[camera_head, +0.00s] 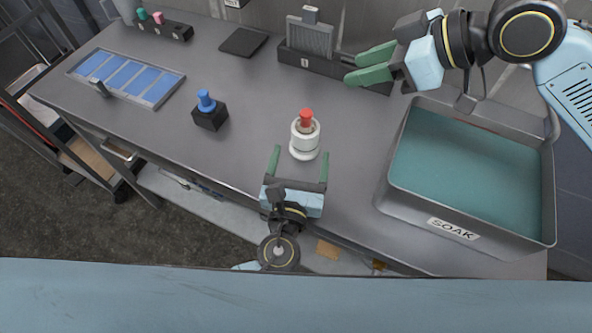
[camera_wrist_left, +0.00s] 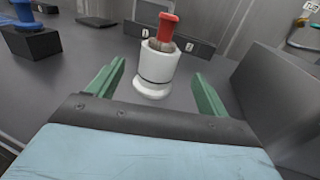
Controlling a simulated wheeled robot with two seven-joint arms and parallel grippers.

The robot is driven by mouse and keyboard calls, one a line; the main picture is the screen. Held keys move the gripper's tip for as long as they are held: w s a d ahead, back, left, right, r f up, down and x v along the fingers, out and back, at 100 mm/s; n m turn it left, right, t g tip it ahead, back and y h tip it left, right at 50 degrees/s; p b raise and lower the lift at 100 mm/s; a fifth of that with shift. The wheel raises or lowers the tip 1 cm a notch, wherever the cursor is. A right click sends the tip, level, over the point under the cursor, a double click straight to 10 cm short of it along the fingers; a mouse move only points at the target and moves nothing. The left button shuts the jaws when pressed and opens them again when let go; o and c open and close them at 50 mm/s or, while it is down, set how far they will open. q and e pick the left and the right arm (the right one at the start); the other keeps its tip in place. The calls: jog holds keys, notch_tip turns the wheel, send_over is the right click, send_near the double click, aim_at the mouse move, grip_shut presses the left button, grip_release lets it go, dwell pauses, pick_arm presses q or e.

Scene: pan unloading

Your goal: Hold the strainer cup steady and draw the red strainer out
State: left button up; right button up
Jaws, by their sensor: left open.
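The white strainer cup (camera_head: 304,142) stands upright on the grey bench, with the red strainer (camera_head: 306,117) sticking out of its top. In the left wrist view the cup (camera_wrist_left: 157,68) is straight ahead, and the red strainer (camera_wrist_left: 167,27) leans slightly in it. My left gripper (camera_head: 300,163) is open, its green fingers spread just in front of the cup on the near side, not closed on it. My right gripper (camera_head: 358,66) is up at the back right, its two green fingers apart with nothing between them, away from the cup.
A grey basin marked SOAK (camera_head: 397,185) stands at the right. A blue-knobbed black block (camera_head: 210,118) and a tray with blue panels (camera_head: 160,101) are at the left. A black rack with a grey plate (camera_head: 289,55) is behind. The bench around the cup is clear.

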aim_at(307, 124)
pick_arm(q)
jog(key=w, duration=0.6)
jog(key=w+d, duration=0.1)
jog(key=w, duration=0.2)
jog(key=shift+w+d, duration=0.1)
jog(key=shift+w, duration=0.3)
